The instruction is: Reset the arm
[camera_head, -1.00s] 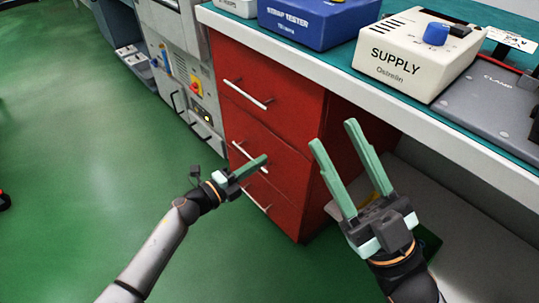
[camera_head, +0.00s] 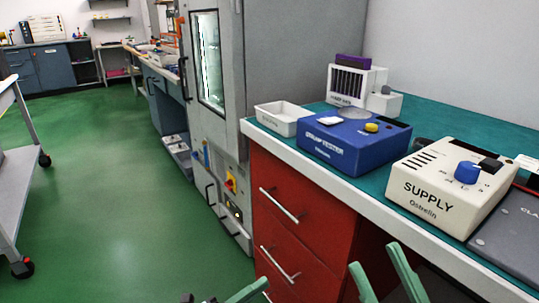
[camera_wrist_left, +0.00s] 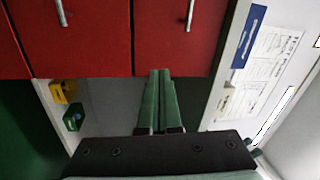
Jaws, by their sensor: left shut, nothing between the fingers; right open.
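My left gripper (camera_head: 262,284) shows only at the bottom edge of the head view, in front of the red drawer cabinet (camera_head: 285,193). In the left wrist view its two green fingers (camera_wrist_left: 160,74) lie together, shut with nothing between them. Red drawer fronts with metal handles fill the top of that view. My right gripper (camera_head: 374,256) is open and empty at the bottom of the head view, below the bench's front edge. Its two green fingers point up and stand apart. The rest of both arms is out of the head view.
The bench (camera_head: 352,192) carries a white tray (camera_head: 282,117), a blue tester (camera_head: 350,143) and a cream SUPPLY box (camera_head: 450,190). A tall grey cabinet (camera_head: 222,75) stands behind. A wheeled cart (camera_head: 12,170) is at left. Green floor (camera_head: 120,200) between is clear.

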